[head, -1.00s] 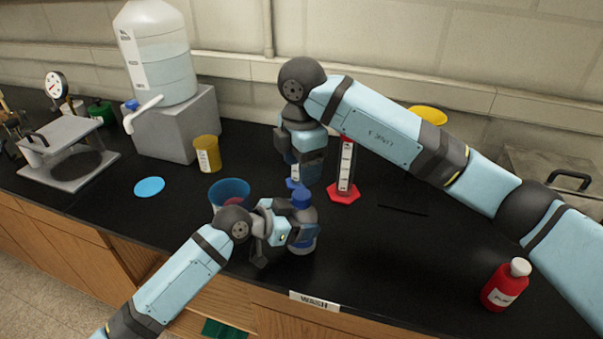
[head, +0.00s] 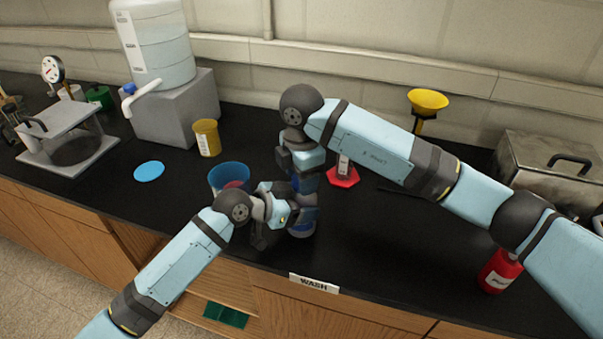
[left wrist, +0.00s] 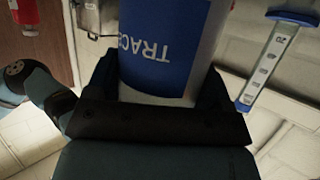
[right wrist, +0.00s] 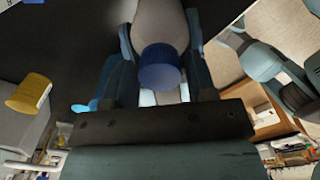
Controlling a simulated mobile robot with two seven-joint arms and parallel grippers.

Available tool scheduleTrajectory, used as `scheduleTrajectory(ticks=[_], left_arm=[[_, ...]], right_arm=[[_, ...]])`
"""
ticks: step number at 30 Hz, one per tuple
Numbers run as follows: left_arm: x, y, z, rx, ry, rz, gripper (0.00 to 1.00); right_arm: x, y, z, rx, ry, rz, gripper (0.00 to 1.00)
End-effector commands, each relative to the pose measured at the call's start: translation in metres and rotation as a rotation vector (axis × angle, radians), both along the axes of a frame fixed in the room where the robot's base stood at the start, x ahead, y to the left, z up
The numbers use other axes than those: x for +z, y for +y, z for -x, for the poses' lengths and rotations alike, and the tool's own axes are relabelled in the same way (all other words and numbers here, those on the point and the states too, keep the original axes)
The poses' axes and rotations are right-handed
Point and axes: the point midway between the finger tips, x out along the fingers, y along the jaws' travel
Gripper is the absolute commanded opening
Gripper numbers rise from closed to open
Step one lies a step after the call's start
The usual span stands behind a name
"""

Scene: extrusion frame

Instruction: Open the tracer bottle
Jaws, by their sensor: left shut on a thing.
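The tracer bottle (head: 303,224) stands near the front of the black bench, partly hidden by my grippers. Its blue label with part of the word "TRACER" shows in the left wrist view (left wrist: 165,45), upside down. My left gripper (head: 288,217) is shut around the bottle's body from the left. My right gripper (head: 305,190) points down directly over the bottle's top. In the right wrist view its fingers (right wrist: 160,60) are apart on either side of the blue cap (right wrist: 160,68), with a gap visible beside it.
A blue cup (head: 229,176) stands just behind my left gripper. A red-based graduated cylinder (head: 343,176) is close behind my right gripper. A red bottle (head: 499,272) stands at right under my right arm. The bench (head: 400,240) right of the tracer bottle is clear.

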Motion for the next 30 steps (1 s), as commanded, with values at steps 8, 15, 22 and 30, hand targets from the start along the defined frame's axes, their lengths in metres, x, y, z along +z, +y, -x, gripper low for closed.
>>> scheduleTrajectory(ticks=[8, 15, 22, 30], left_arm=[[0.0, 0.0, 0.0, 0.0, 0.0, 0.0, 0.08], [0.0, 0.0, 0.0, 0.0, 0.0, 0.0, 0.08], [0.0, 0.0, 0.0, 0.0, 0.0, 0.0, 0.08], [0.0, 0.0, 0.0, 0.0, 0.0, 0.0, 0.08]], right_arm=[[0.0, 0.0, 0.0, 0.0, 0.0, 0.0, 0.12], [0.0, 0.0, 0.0, 0.001, 0.0, 0.0, 0.66], [0.002, 0.0, 0.0, 0.001, 0.0, 0.0, 0.66], [0.033, 0.0, 0.0, 0.002, -0.002, -0.001, 0.66]])
